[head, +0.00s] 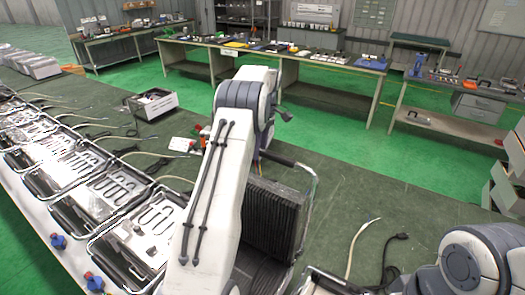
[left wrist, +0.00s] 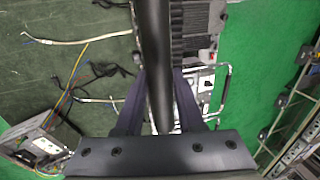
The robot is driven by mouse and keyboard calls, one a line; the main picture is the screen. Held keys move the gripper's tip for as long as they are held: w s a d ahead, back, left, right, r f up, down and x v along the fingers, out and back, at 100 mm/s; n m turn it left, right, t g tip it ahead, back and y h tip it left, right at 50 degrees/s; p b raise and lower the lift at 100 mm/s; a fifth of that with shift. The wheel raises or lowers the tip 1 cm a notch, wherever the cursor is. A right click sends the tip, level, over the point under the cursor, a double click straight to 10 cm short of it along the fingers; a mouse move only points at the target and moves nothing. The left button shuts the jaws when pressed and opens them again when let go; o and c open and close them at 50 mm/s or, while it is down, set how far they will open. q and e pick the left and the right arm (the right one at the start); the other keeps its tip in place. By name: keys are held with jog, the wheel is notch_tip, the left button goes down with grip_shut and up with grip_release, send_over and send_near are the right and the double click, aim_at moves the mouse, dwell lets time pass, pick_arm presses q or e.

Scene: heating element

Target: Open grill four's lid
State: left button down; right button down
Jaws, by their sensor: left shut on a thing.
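A grill lid (head: 272,218) with a dark ribbed inner face stands raised in the middle of the head view, behind my left arm. A black bar handle (head: 280,158) runs along its top edge. My left gripper (left wrist: 159,82) is shut around the black bar (left wrist: 153,40) in the left wrist view, one finger on each side. In the head view the fingers are mostly hidden by my arm. Ribbed dark plate (left wrist: 195,22) shows beyond the bar. I cannot read a grill number. My right gripper is out of view; only part of my right arm shows at bottom right.
Several open grills with heating elements (head: 115,185) line the bench at left. Loose cables (head: 360,245) lie on the green surface at right. An open box (head: 152,104) stands behind the row. Long work tables (head: 270,50) with parts stand at the back.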

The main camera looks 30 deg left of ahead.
pick_arm(q)
jog(key=shift+f, duration=0.3)
jog(key=c, duration=0.5)
grip_release()
jog(key=shift+w, duration=0.1)
jog(key=shift+f, duration=0.1)
jog(key=shift+r, duration=0.2)
jog(key=shift+w+r, duration=0.2)
jog(key=shift+r, duration=0.3)
jog(key=shift+v, duration=3.25)
